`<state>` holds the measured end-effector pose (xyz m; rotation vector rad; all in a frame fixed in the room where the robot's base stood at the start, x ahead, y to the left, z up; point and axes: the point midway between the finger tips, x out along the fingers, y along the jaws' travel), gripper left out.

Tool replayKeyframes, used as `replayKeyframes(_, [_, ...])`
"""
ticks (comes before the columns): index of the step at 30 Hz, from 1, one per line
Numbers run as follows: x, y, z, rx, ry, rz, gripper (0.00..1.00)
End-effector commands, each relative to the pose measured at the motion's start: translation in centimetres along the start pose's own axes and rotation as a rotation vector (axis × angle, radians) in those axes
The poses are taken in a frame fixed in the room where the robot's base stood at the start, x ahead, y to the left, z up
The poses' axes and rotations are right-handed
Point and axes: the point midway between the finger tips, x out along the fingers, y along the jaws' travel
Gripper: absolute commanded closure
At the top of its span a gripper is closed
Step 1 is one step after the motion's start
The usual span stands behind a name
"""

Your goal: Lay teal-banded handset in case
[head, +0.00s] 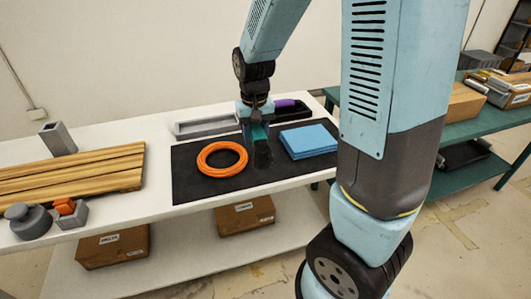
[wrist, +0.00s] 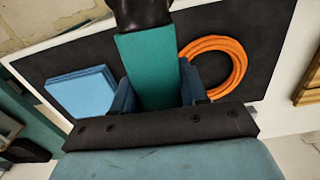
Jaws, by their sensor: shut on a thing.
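My gripper (head: 256,124) is shut on the teal-banded handset (head: 263,154), above the dark mat. In the wrist view my gripper's blue fingers (wrist: 158,92) sit on both sides of the handset's teal band (wrist: 147,68), and its black end (wrist: 140,14) points away from the gripper. In the head view the handset hangs about upright. A long grey open tray (head: 205,127), which looks like the case, lies at the back of the table, behind my gripper. A purple-banded dark handset (head: 285,104) lies at its right end; my gripper hides the tray's middle.
An orange cable coil (head: 222,159) and a blue folded cloth (head: 309,141) flank the handset on the dark mat (head: 200,188). Wooden planks (head: 80,176) and grey blocks are at left. Boxes stand on the shelf below. A green bench is at right.

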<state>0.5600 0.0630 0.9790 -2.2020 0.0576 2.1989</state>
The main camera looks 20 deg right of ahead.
Motion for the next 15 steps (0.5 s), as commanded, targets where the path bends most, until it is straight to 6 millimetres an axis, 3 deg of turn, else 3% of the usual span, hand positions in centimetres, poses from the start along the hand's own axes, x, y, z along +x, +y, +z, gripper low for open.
replayKeyframes(3, [0.1,-0.1,2.8,-0.029,0.0,-0.005,1.0])
replayKeyframes(7, [0.2,-0.1,4.2,-0.046,0.0,-0.005,1.0])
replayKeyframes(11, [0.7,0.1,3.8,-0.048,-0.003,-0.005,1.0])
replayKeyframes(15, [1.6,0.7,1.8,-0.047,-0.003,-0.003,1.0])
